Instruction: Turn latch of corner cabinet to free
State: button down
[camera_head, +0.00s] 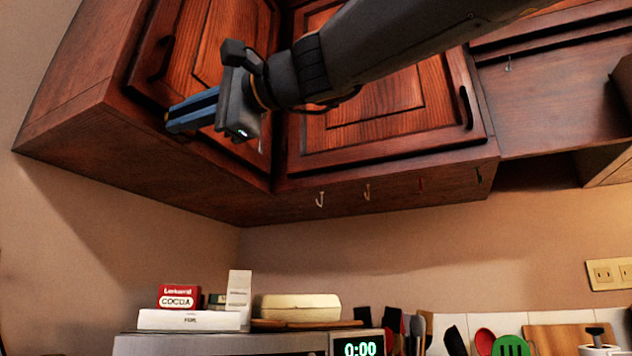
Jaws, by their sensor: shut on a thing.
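The corner cabinet (150,165) is a dark reddish wood wall unit filling the upper part of the view. It has a left door (192,60) and a right door (400,95), and both look closed. My gripper (172,120) has blue fingers and reaches across the left door to its lower left edge. The fingers lie close together and are shut on the latch there. The latch itself is mostly hidden by the fingertips, so its angle cannot be told.
Dark handles sit on the left door (161,58) and right door (466,108). Several small hooks (320,198) line the cabinet's bottom edge. Below are a microwave (220,344), a cocoa box (179,297) and several utensils. The space between cabinet and microwave is clear.

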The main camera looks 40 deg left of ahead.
jog(key=c, duration=1.7)
grip_release()
jog(key=shift+f, duration=0.1)
jog(key=shift+c, duration=0.2)
jog(key=b+v, duration=0.1)
jog(key=v, duration=0.6)
jog(key=shift+d+b, duration=0.3)
jog(key=shift+d, duration=0.1)
